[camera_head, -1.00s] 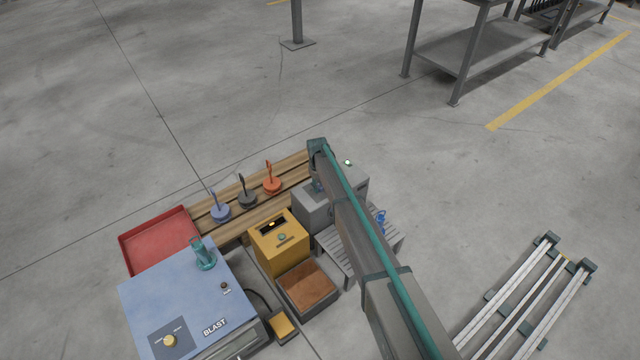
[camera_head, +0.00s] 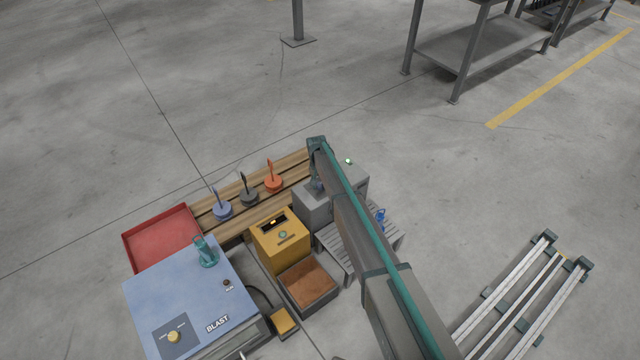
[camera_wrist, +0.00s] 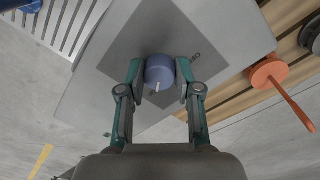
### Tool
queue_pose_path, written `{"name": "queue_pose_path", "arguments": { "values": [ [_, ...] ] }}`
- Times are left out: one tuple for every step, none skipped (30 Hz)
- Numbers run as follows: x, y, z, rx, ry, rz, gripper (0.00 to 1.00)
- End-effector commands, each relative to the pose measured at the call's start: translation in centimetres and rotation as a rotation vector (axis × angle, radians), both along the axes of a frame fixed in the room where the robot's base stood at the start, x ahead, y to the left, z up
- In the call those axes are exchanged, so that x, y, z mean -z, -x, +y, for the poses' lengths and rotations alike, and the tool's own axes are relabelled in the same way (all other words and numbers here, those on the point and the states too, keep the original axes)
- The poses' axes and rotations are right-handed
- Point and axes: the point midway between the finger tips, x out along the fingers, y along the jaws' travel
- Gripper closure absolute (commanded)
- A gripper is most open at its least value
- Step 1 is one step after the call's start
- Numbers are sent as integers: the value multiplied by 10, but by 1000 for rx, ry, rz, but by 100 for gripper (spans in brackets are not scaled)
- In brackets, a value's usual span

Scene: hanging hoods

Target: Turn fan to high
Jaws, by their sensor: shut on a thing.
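A round blue-grey knob (camera_wrist: 160,72) with a white pointer line sits on a dark square plate (camera_wrist: 150,40) on a grey box (camera_wrist: 95,95) in the wrist view. My gripper (camera_wrist: 160,78) is shut on the knob, one finger on each side. The pointer line points toward the bottom of the picture.
Three upright-handled pieces, blue (camera_head: 222,210), dark (camera_head: 249,198) and orange (camera_head: 273,184), stand on a wooden pallet (camera_head: 235,228). A yellow box (camera_head: 280,245), a blue BLAST cabinet (camera_head: 195,295), a red tray (camera_head: 160,238) and a slatted grey stand (camera_head: 335,255) are close by.

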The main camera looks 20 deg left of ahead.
Motion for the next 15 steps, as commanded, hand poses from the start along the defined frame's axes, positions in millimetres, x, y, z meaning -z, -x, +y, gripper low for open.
{"name": "queue_pose_path", "arguments": {
  "values": [
    [0, 0, 0, 16, 0, 0, 100],
    [0, 0, 0, 25, 0, 1, 100],
    [0, 0, 0, 34, 0, 0, 100],
    [0, 0, 0, 41, 0, 1, 100],
    [0, 0, 0, 47, 0, 1, 100],
    [0, 0, 0, 53, 0, 0, 100],
    [0, 0, 0, 56, 0, 0, 100],
    [0, 0, 0, 58, 0, 0, 100],
    [0, 0, 0, 61, 0, 1, 100],
    [0, 0, 0, 62, 0, 1, 100],
    [0, 0, 0, 63, 0, 1, 100],
    [0, 0, 0, 64, 0, 1, 100],
    [0, 0, 0, 64, 0, 1, 100],
    [0, 0, 0, 64, 0, 1, 100],
    [0, 0, 0, 64, 0, 1, 100]
  ]
}}
